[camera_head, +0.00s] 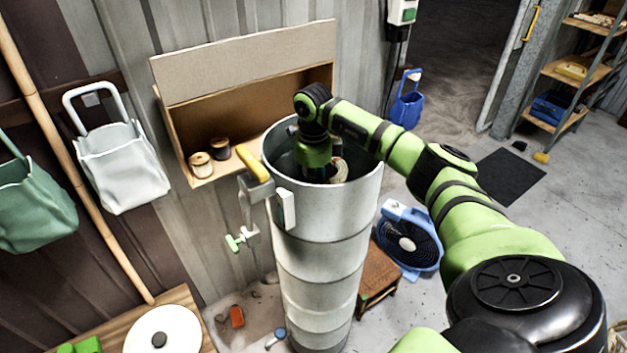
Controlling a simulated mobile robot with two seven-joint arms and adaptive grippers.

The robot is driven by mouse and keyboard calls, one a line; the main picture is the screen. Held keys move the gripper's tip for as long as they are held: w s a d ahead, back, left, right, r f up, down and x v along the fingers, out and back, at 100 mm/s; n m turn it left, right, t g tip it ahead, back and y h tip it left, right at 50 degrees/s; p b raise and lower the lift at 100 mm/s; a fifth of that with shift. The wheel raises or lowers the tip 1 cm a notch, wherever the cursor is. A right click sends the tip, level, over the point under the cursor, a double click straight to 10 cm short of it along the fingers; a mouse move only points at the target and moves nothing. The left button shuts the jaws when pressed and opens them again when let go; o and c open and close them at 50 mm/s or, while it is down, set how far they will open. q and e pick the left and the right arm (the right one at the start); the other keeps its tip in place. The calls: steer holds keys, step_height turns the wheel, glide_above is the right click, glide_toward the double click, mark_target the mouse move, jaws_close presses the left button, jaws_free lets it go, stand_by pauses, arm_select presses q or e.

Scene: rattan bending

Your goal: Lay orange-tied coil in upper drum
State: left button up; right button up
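A tall grey metal drum (325,235) stands upright in the middle of the view, with its open mouth at the top. My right arm reaches across from the right, and its wrist points down into the drum's mouth. My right gripper (325,175) is inside the drum's mouth, mostly hidden by the wrist and the rim. A pale tan coil (340,171) shows beside it inside the drum. I cannot make out an orange tie, nor whether the fingers hold the coil. My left gripper is not in view.
A wooden wall box (178,130) with two spools stands behind the drum's left side. Bags hang at left.

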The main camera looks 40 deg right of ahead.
steer(key=shift+f, duration=0.45)
steer(key=o, duration=1.1)
steer(key=shift+o, duration=0.2)
steer(key=shift+r, duration=0.15)
steer(key=shift+r, duration=0.25)
steer(key=shift+r+p, duration=0.5)
step_height(320, 180, up, 4)
steer(key=b, duration=0.3)
steer(key=shift+r+b, duration=0.25)
steer(key=shift+b, duration=0.15)
step_height(320, 180, up, 7)
steer(key=b, duration=0.1)
